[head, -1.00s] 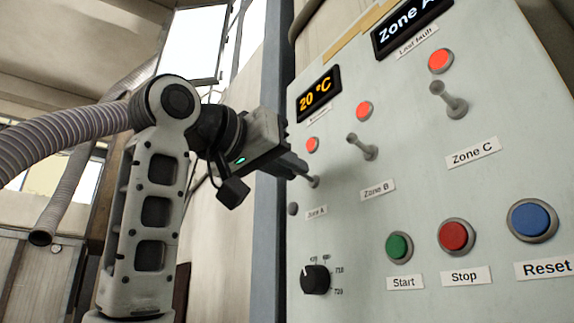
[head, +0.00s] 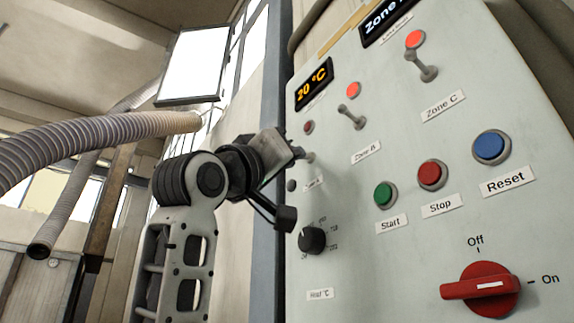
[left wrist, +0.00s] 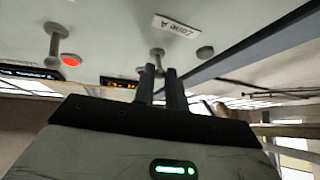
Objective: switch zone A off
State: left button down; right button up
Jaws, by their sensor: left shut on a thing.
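The Zone A switch (head: 310,157) is a small metal lever on the left side of the pale panel, mostly hidden behind my gripper in the head view. My left gripper (head: 302,154) is at this lever. In the left wrist view its two dark fingers (left wrist: 162,88) are closed around the lever (left wrist: 157,56), below the Zone A label (left wrist: 178,25). The Zone A lamp (head: 308,127) is dull dark red, while the Zone B lamp (head: 353,90) is bright. The lever's exact tilt is hard to tell. My right gripper is not in view.
Below are a black dial (head: 312,239), green, red and blue buttons, and a red Off/On rotary handle (head: 481,289). A grey hose (head: 90,138) hangs at left.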

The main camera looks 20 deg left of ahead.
pick_arm(q)
jog(key=shift+f+n+t, duration=0.2)
jog(key=shift+n+t, duration=0.1)
jog(key=shift+t, duration=0.1)
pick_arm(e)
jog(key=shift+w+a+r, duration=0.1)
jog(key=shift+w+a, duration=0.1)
pick_arm(q)
jog(key=c, duration=1.4)
grip_release()
jog(key=shift+c, duration=0.2)
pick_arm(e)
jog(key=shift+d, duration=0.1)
